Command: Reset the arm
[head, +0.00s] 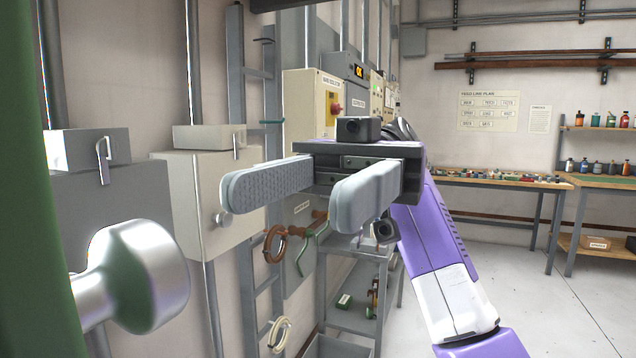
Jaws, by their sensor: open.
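My gripper (282,199) is in the middle of the head view, with two grey padded fingers spread apart and nothing between them. The fingers point toward the left and the camera. My purple and white arm reaches up to it from the lower right. The gripper hangs in front of the wall boxes and a small grey shelf cart, and hides part of them. I cannot tell how far the fingers are from the beige wall box (184,209) behind them.
A shiny metal knob (138,277) and a green post (40,190) stand close at the left. A grey cart (345,318) stands below my gripper. Workbenches (470,181) line the far wall. The floor (560,315) at right is clear.

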